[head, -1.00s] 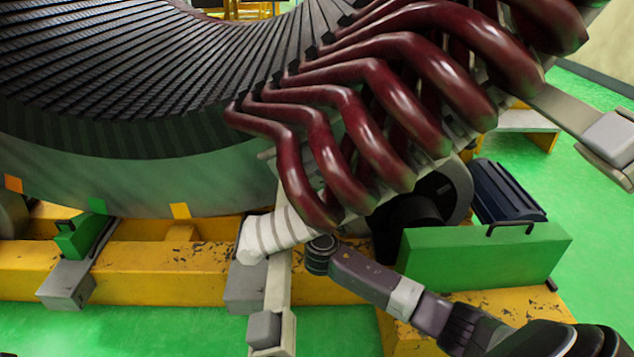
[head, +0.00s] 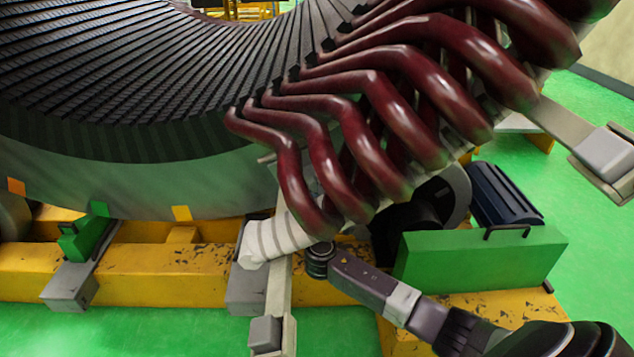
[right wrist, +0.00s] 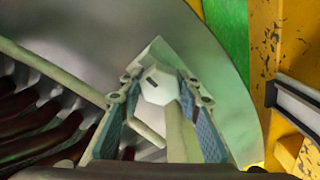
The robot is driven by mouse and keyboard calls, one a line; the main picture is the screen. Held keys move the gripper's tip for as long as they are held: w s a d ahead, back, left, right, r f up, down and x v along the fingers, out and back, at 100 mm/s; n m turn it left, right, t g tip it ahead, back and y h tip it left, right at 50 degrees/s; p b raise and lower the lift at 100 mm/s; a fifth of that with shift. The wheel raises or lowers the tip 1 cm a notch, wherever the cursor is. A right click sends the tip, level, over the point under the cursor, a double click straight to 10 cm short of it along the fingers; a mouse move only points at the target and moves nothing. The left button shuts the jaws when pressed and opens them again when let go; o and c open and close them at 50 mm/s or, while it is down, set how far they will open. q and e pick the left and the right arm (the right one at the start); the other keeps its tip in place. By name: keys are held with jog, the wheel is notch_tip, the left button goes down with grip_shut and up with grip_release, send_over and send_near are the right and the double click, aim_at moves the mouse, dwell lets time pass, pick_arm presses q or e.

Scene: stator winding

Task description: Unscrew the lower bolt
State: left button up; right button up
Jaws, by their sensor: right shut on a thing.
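My right arm comes in from the lower right in the head view, and its wrist (head: 360,284) is under the dark red coil ends. The fingers of that gripper are hidden there. In the right wrist view, the two blue-padded fingers of my right gripper (right wrist: 157,84) stand on either side of a pale hexagonal bolt head (right wrist: 160,93) and are shut on it. A pale rod-like part shows between the fingers below the head. How far the bolt is threaded in cannot be told. My left gripper is not in view.
The dark red coils (head: 300,185) hang close above my right wrist. A pale bar with a grey block (head: 265,333) stands close at left. A green block (head: 480,262) on the yellow base (head: 150,275) lies close at right. Green floor is free at lower left.

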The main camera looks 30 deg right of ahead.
jog(key=o, duration=1.2)
jog(key=shift+s, duration=0.1)
jog(key=v, duration=1.2)
jog(key=shift+f, duration=0.1)
